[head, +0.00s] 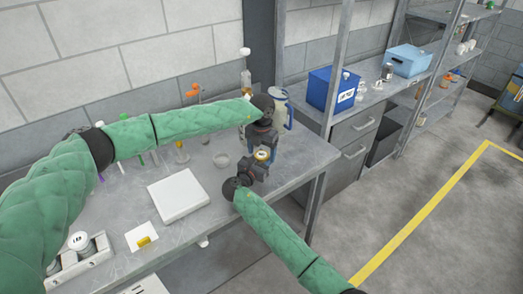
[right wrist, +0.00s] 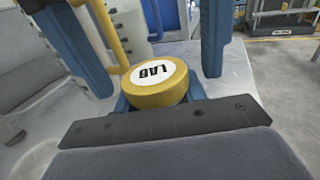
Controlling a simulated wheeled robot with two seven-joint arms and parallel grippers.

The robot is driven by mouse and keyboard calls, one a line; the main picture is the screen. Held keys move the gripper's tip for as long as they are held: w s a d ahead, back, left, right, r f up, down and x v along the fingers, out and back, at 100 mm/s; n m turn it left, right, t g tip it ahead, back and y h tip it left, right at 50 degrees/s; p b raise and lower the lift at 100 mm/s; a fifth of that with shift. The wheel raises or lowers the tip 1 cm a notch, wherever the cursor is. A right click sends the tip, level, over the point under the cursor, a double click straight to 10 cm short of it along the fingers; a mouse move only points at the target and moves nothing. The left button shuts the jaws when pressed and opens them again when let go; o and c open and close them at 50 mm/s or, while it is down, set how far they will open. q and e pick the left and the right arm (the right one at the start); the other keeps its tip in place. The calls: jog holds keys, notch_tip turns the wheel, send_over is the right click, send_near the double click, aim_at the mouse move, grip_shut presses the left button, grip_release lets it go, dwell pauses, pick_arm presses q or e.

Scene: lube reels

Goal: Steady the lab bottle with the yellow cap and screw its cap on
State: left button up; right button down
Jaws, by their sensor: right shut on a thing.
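The yellow cap (right wrist: 160,82) has a white top marked LAB and sits just in front of my right gripper's palm. In the head view the cap (head: 262,156) shows between my two grippers. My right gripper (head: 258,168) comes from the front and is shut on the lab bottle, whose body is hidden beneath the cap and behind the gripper. My left gripper (head: 262,142) is above and behind the cap. Its two blue fingers stand wide apart in the right wrist view (right wrist: 148,60), apart from the cap. How tightly the cap sits cannot be told.
A pale jug with a blue handle (head: 291,113) stands close behind the grippers. A small round dish (head: 222,160) and a white flat-topped device (head: 180,197) are to the left. A yellow piece (head: 144,241) lies on a white sheet. A bottle rack (head: 88,258) is at front left.

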pick_arm(q)
jog(key=c, duration=1)
jog(key=o, duration=1.1)
jog(key=shift+r, duration=0.1)
jog(key=shift+r, duration=2.15)
jog(key=shift+c, duration=0.2)
jog(key=shift+r, duration=1.75)
